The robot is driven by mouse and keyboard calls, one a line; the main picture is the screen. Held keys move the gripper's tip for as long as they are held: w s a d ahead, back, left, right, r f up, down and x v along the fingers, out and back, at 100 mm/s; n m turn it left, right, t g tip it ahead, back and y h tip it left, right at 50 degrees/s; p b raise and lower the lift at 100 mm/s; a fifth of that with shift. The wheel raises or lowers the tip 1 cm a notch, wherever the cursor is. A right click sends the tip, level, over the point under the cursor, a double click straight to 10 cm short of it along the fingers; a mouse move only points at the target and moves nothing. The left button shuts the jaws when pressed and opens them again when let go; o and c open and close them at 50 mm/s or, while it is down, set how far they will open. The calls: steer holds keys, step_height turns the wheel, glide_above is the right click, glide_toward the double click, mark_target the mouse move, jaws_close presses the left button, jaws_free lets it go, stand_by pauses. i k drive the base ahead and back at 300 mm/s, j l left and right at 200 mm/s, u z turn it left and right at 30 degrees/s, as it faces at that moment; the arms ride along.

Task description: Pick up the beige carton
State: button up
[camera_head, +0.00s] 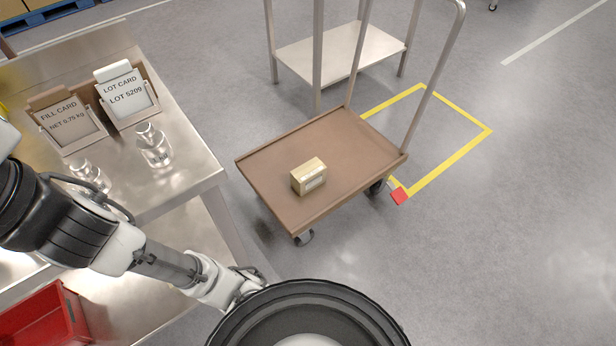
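The beige carton (308,177) is a small box with a pale label on its front side. It sits upright on the brown deck of a platform cart (264,166), near the middle of the deck, with bare deck around it. My arm comes in from the left and its lower links run down to the bottom centre, left of and nearer than the cart. My gripper's fingers do not show; the arm's end is lost behind a dark round part of my body at the bottom edge.
A metal table (186,184) at left holds two card stands (68,124) (128,98) and clear glass bottles (153,145) (90,174). A red bin (42,318) is below. Floor right of the cart is open.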

mark_target(311, 175)
steer(key=i+l+z, duration=0.15)
steer(key=i, duration=0.35)
steer(key=i+l+z, duration=0.15)
steer(key=i+l, duration=0.15)
steer(key=i, duration=0.25)
steer(key=i+l+z, duration=0.15)
steer(key=i, duration=0.35)
